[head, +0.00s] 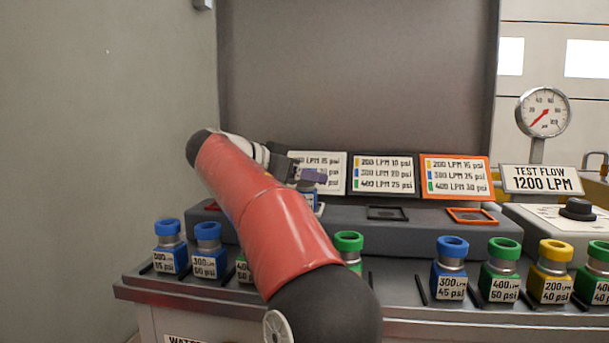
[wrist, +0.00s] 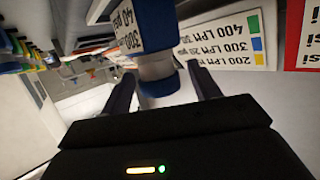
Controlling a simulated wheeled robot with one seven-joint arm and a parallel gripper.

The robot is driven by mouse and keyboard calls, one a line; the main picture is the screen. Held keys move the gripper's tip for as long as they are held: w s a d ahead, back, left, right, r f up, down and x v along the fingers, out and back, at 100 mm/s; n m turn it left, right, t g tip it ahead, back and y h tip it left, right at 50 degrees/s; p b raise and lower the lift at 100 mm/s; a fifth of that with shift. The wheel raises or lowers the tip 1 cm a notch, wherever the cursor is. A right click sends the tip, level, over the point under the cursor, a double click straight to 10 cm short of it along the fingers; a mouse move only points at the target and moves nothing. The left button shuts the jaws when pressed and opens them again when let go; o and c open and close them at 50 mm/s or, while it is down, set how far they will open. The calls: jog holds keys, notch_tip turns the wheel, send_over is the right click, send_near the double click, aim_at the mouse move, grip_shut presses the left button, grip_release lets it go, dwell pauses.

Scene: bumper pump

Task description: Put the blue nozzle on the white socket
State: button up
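The blue nozzle, labelled 300 LPM 40 psi, shows in the wrist view (wrist: 155,25) with its blue ring between my fingers. In the head view only a small part of the nozzle (head: 308,196) shows, below my gripper (head: 306,176) and behind my arm. The white socket (head: 320,209) shows as a pale edge at the nozzle's lower right. The nozzle looks upright at the socket, but I cannot tell whether it is fully seated. In the wrist view my gripper (wrist: 163,85) is open, its fingers on either side of the ring, with a gap visible on the right.
A black socket (head: 388,213) and an orange socket (head: 472,216) are empty on the raised ledge, with sign boards behind. Several nozzles stand along the front, including a blue one (head: 451,268) and a green one (head: 348,250). A gauge (head: 543,112) stands at right.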

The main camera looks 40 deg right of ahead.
jog(key=s+p+v, duration=0.1)
jog(key=v, duration=1.1)
jog(key=shift+w+p, duration=0.3)
jog(key=shift+w, duration=0.2)
